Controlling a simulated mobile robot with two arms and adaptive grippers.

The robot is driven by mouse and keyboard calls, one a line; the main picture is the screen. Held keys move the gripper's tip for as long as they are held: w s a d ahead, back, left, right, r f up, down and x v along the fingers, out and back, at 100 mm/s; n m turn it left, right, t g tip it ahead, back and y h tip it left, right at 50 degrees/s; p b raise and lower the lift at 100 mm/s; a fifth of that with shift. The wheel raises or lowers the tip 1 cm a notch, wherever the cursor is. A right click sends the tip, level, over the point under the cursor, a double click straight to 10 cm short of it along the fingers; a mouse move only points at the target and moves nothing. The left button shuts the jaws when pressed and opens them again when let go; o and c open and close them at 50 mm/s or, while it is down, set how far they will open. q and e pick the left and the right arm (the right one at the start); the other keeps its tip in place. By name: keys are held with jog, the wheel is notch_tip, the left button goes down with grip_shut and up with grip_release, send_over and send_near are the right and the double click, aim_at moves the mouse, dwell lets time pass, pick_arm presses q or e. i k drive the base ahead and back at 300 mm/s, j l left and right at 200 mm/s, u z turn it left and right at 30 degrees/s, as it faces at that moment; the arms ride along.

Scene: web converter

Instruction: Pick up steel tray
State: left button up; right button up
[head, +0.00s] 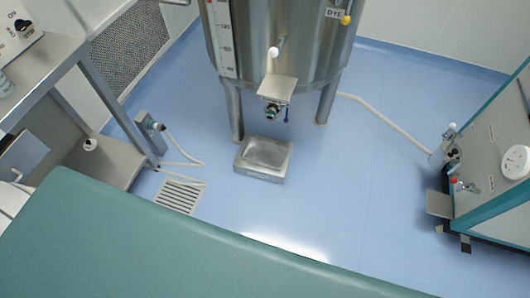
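The steel tray (262,172) is a small, shallow rectangular metal tray. It sits on the blue floor at the foot of a large steel tank, below the tank's outlet valve and slightly in front of its legs. It looks empty, with its inner floor visible. Neither of my grippers shows in the head view.
The steel tank (285,45) stands on legs behind the tray. A green surface (150,250) fills the lower left foreground. A floor drain (180,196) and hose lie left of the tray, by a steel bench (45,55). A machine (495,160) stands right; floor between is clear.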

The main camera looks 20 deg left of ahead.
aim_at(263, 151)
jog(key=i+j+z, duration=0.2)
jog(key=j, duration=0.15)
jog(key=j+z, duration=0.2)
jog(key=j, duration=0.15)
jog(key=i+j+z, duration=0.2)
jog(key=j, duration=0.2)
jog(key=j+z, duration=0.2)
jog(key=j, duration=0.15)
